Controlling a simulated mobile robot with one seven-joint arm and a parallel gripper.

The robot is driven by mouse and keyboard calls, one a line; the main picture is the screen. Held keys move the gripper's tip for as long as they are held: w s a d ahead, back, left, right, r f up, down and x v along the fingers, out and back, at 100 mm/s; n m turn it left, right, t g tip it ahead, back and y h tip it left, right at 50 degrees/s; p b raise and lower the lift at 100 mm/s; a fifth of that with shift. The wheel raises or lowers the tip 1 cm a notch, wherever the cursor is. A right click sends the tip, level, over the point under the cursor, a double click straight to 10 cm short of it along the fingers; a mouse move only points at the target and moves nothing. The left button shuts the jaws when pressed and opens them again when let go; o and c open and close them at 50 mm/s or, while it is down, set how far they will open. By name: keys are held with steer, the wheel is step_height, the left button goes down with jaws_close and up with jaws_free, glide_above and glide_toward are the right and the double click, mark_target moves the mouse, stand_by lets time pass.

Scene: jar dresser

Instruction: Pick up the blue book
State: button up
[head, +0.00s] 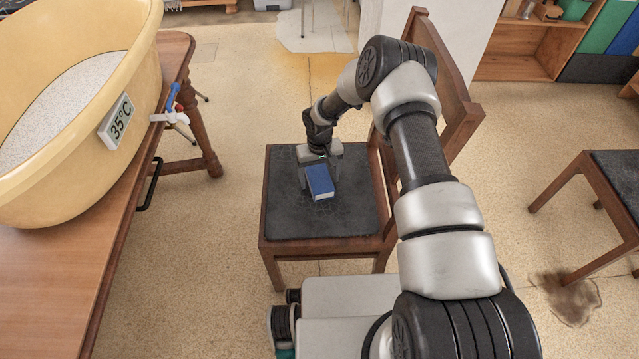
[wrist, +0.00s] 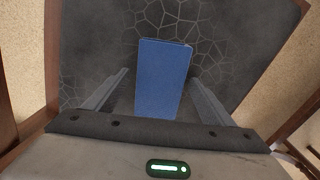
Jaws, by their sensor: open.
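The blue book (head: 320,182) lies flat on the dark seat of a wooden chair (head: 345,215). In the wrist view the book (wrist: 163,78) lies lengthwise between my two fingers, with its near end hidden by the gripper body. My gripper (head: 318,172) is over the seat at the book's far end. In the wrist view my gripper (wrist: 160,85) is open, with a finger on each side of the book and a gap visible on both sides. I cannot tell how far the fingertips are above the seat.
A wooden table (head: 50,290) with a large yellow tub (head: 75,165) stands at the left. The chair's backrest (head: 455,100) rises to the right of my gripper. Another chair (head: 615,180) stands at the far right. The floor between table and chair is clear.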

steer(key=shift+w, duration=0.1)
steer(key=c, duration=1.4)
steer(key=shift+r, duration=0.1)
steer(key=shift+c, duration=0.2)
